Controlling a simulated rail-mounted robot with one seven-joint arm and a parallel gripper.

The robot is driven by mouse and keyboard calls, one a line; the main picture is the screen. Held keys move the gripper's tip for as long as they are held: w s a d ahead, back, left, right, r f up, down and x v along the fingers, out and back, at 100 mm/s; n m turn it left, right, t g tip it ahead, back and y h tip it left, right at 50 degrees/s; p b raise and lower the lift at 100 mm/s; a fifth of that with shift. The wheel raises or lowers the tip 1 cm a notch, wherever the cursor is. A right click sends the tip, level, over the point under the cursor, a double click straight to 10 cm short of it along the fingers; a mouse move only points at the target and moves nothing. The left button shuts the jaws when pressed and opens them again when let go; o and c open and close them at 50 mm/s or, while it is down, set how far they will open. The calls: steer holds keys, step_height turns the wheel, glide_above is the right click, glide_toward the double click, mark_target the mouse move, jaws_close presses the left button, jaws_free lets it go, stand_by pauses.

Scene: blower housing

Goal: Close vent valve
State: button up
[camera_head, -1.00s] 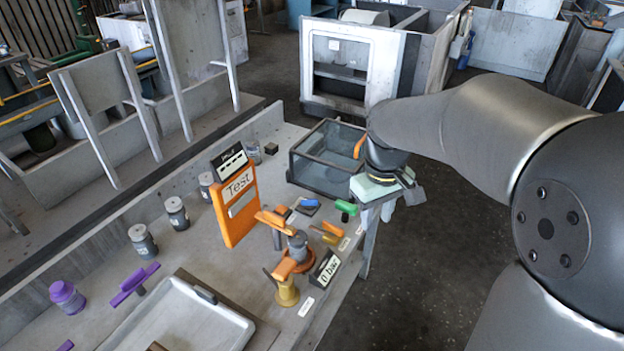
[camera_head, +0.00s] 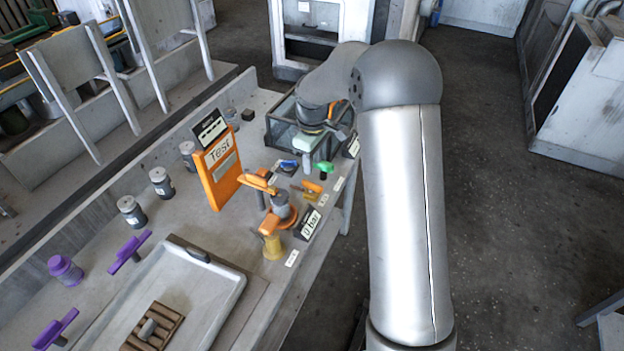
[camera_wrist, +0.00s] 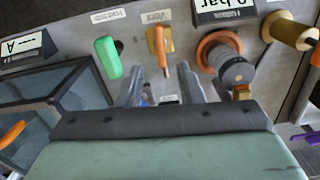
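The vent valve (camera_wrist: 160,42) has an orange handle on a yellowish base, just below the "Vent" label (camera_wrist: 152,18) in the wrist view. The handle points down the picture toward my gripper. In the head view the valve (camera_head: 309,187) is small, near the bench's right edge. My gripper (camera_wrist: 161,78) is open in the wrist view, one finger on each side of the handle's lower end. I cannot tell whether they touch it. In the head view my gripper (camera_head: 308,158) is over the bench, close to the green handle; its fingertips are hard to make out.
A green handle (camera_wrist: 108,57) is left of the vent valve in the wrist view. An orange-ringed grey fitting (camera_wrist: 228,62) and a "0 bar" display (camera_wrist: 222,8) are to its right. A glass-sided bin (camera_wrist: 45,105) is at left. An orange "Test" panel (camera_head: 220,172) stands on the bench.

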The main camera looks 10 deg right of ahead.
mark_target(312, 183)
step_height(312, 183, down, 8)
steer(key=shift+f+p, duration=0.1)
steer(key=shift+p, duration=0.35)
steer(key=shift+c, duration=0.3)
jaws_close()
